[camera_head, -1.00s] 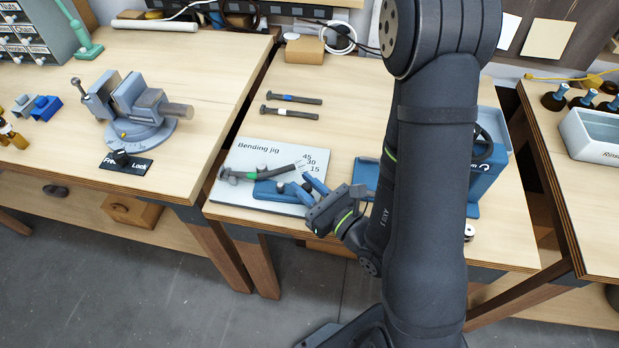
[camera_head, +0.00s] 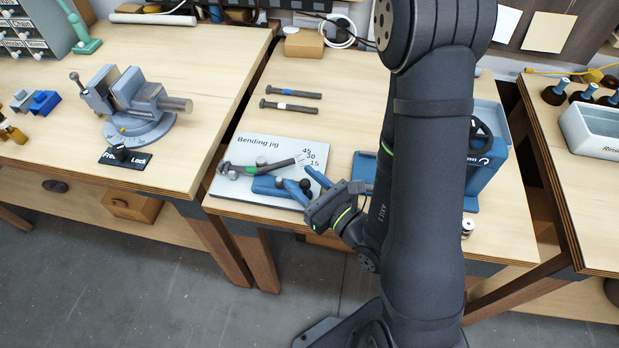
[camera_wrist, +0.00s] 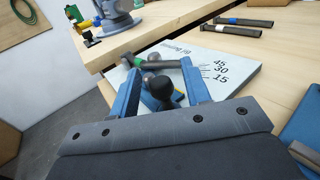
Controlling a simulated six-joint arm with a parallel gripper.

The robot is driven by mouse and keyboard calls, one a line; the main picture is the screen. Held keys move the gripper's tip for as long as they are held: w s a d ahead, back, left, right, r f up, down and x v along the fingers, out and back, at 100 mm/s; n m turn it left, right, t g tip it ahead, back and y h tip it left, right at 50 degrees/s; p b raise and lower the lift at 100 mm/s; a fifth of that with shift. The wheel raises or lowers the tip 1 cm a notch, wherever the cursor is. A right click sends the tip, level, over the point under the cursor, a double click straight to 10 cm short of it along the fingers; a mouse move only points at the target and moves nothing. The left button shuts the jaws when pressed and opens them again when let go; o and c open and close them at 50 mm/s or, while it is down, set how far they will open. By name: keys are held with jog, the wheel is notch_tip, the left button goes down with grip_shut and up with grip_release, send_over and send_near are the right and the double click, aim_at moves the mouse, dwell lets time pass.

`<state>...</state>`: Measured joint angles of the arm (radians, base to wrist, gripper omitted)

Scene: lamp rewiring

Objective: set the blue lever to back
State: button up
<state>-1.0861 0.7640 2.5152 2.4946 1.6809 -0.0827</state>
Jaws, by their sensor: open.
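The bending jig (camera_head: 229,187) is a pale board with angle marks at the front of the middle bench. Blue metal (camera_head: 268,186) lies across its front part; which piece is the lever's arm is hard to tell. A black ball knob (camera_head: 305,184), apparently the blue lever's end, shows near my gripper (camera_head: 308,182). In the wrist view, the knob (camera_wrist: 161,87) sits between the two blue fingers of my open gripper (camera_wrist: 162,78), with a gap visible on each side. The fingers and knob hide much of the lever.
A grey bar with a green band (camera_head: 270,168) lies across the jig. Two similar bars (camera_head: 290,92) (camera_head: 290,106) lie farther back. A blue machine (camera_head: 487,161) stands to the right, partly behind my arm. A vise (camera_head: 140,103) stands on the left bench.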

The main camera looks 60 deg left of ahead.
jog(key=shift+r, duration=0.1)
jog(key=shift+r, duration=1.85)
jog(key=shift+w+d+r, duration=0.15)
jog(key=shift+r, duration=0.1)
jog(key=w+d+r, duration=0.6)
jog(key=w+d, duration=0.1)
jog(key=w, duration=0.1)
jog(key=shift+w+d+r, duration=0.15)
jog(key=shift+d+r, duration=0.15)
jog(key=s+a+f, duration=0.5)
jog(key=s+a, duration=0.1)
jog(key=s, duration=0.1)
jog(key=shift+a+f, duration=0.15)
jog(key=shift+f, duration=0.15)
jog(key=shift+w, duration=0.1)
dwell(0.3)
